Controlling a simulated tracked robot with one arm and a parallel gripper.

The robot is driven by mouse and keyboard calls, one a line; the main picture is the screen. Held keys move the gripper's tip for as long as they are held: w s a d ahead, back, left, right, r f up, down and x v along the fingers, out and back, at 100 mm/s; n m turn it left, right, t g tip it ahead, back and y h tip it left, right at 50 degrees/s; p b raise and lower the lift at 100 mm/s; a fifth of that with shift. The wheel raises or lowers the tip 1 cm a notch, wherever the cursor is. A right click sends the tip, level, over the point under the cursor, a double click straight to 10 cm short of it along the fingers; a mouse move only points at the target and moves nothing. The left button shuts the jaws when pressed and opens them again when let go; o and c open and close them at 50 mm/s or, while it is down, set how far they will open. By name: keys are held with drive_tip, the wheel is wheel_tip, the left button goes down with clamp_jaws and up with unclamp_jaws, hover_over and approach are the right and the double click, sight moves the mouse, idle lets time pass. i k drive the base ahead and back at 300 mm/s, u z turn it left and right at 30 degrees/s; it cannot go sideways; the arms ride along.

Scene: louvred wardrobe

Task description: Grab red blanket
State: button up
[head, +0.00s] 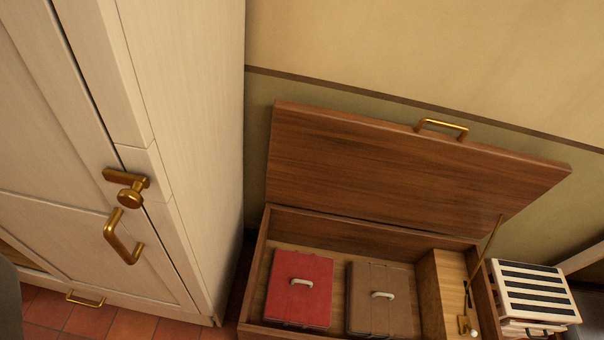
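The red blanket (300,289) is a flat, folded red block with a pale handle on top. It lies at the left inside an open wooden chest (258,283). My gripper does not clearly show in the head view, so its state and its distance from the blanket cannot be seen. A grey shape at the lower left edge is cut off and I cannot tell what it is.
A similar brown folded block (368,310) lies right of the red one. The chest's lid (400,165) stands raised against the wall. A cream wardrobe (180,120) with brass handles stands at the left. A striped stack (535,290) stands right of the chest.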

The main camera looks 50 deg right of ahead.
sight(299, 293)
drive_tip(key=z, duration=0.05)
drive_tip(key=k, duration=1.15)
drive_tip(key=z, duration=0.45)
drive_tip(key=i, duration=1)
